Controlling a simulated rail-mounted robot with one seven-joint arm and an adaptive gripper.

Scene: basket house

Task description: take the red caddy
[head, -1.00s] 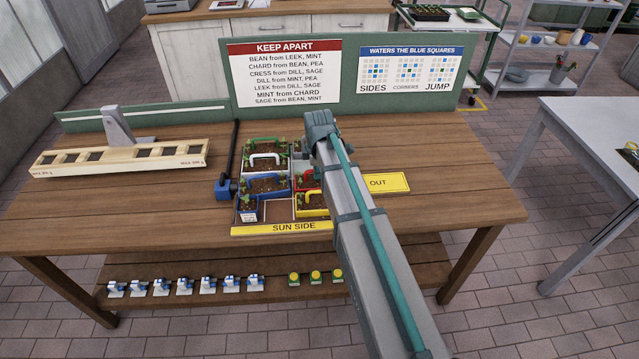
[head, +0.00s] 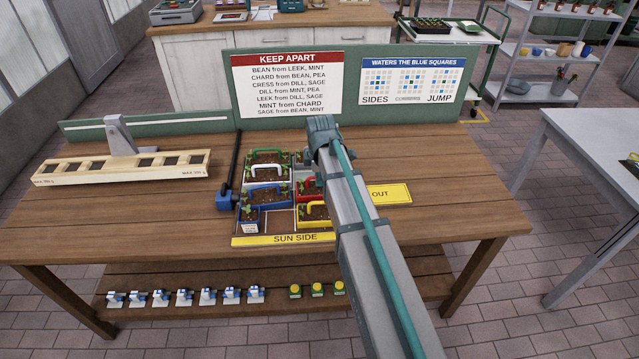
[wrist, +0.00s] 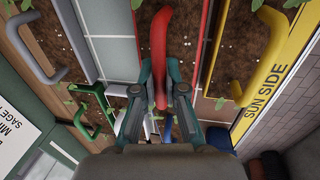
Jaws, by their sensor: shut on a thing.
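The red caddy (head: 299,188) sits in the tray on the table, among other caddies, with dark soil and seedlings inside. My arm hides its right part in the head view. In the wrist view its red handle (wrist: 158,40) runs between the two teal fingers of my gripper (wrist: 159,85), which is shut on the handle. In the head view the fingertips are hidden behind my arm. I cannot tell any gap between the caddy and the tray floor.
A yellow caddy (head: 312,222) stands close in front, a blue caddy (head: 268,203) to the left, white- and green-handled ones behind. A yellow OUT plate (head: 392,194) lies right of the tray. The green board (head: 240,110) stands behind. The table's right side is clear.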

